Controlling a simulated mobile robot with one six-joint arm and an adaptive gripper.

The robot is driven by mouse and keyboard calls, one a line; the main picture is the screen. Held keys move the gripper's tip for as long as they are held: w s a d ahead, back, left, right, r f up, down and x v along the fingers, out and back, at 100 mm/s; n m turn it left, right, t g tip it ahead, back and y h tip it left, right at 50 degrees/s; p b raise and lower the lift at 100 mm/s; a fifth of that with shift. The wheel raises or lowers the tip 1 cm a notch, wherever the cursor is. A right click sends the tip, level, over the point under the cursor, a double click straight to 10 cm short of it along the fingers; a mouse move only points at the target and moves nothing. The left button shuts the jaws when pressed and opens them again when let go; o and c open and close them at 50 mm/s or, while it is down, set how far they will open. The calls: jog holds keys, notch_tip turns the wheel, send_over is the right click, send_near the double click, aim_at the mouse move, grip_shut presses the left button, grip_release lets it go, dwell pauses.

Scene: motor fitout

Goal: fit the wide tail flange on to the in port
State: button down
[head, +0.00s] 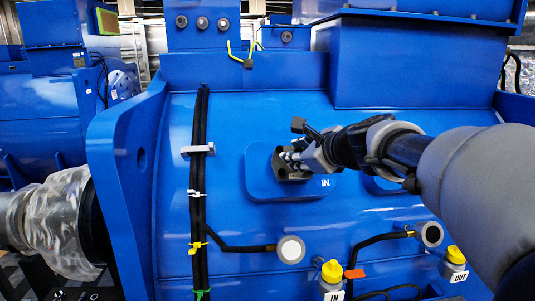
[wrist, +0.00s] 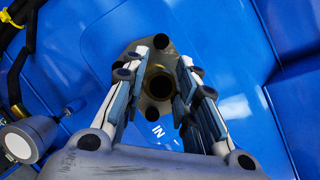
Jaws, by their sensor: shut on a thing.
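My gripper (head: 302,157) is shut on a dark grey flange (head: 284,170), which I take to be the wide tail flange. In the wrist view my gripper (wrist: 160,88) has its fingers on both sides of the flange (wrist: 132,72), whose round bore faces me. The flange is at the raised blue pad (head: 262,183) labelled IN on the motor's side. The in port itself is hidden behind the flange and fingers. I cannot tell whether the flange touches the pad or sits just off it.
Black cables (head: 200,140) run down the blue housing left of the pad. Below are two round grey-white fittings (head: 290,249) on black cables and two yellow-capped fittings (head: 332,272), tagged IN and OUT. A second raised pad (head: 380,185) is partly behind my arm.

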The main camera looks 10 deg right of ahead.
jog(key=shift+w+r, duration=0.15)
jog(key=shift+w, duration=0.05)
jog(key=c, duration=1.6)
grip_release()
jog(key=shift+c, duration=0.2)
jog(key=o, duration=0.4)
jog(key=shift+s, duration=0.15)
jog(key=shift+o, duration=0.2)
jog(key=shift+f, duration=0.4)
jog(key=v, duration=1.2)
jog(key=shift+r, duration=0.2)
